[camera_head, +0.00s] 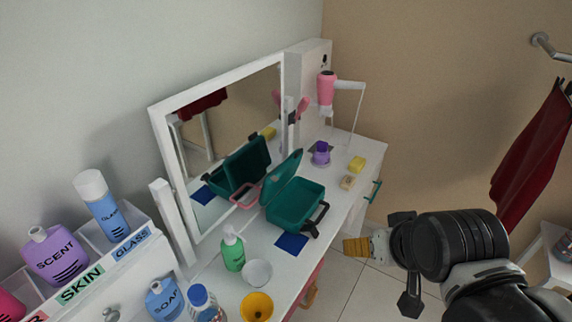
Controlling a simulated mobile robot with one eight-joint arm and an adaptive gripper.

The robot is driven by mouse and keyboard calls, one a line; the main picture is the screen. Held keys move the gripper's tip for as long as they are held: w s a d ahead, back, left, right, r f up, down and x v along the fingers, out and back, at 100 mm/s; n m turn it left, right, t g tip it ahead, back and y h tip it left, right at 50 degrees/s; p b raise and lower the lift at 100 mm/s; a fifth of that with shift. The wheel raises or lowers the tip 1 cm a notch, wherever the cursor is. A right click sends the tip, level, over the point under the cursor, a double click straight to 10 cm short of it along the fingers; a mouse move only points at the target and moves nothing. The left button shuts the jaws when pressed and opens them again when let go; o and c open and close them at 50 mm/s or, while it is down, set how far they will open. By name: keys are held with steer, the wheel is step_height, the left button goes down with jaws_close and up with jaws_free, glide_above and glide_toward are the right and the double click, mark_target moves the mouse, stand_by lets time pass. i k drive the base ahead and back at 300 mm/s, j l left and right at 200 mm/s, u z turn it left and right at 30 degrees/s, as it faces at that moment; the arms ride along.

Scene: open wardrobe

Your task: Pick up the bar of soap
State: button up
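Either could be the bar of soap; at this size I cannot tell which. My gripper (403,262) is at the lower right, in front of the dresser and well apart from both blocks. Its dark fingers are spread wide. A striped yellow-and-cream object (358,247) shows beside the fingers; I cannot tell whether it is behind them or touching.
An open teal case (293,207) stands mid-dresser before the mirror (215,150). A purple bottle (320,152) and pink hair dryer (326,90) on a stand are near the blocks. A green pump bottle (232,250), white bowl (257,272) and yellow bowl (257,306) stand nearer.

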mark_target(348, 182)
steer(key=i+l, duration=0.15)
steer(key=l, duration=0.3)
steer(key=i+l, duration=0.1)
steer(key=l, duration=0.35)
steer(key=i+l, duration=0.15)
steer(key=l, duration=0.3)
steer(key=i+l, duration=0.1)
steer(key=l, duration=0.35)
steer(key=u, duration=0.05)
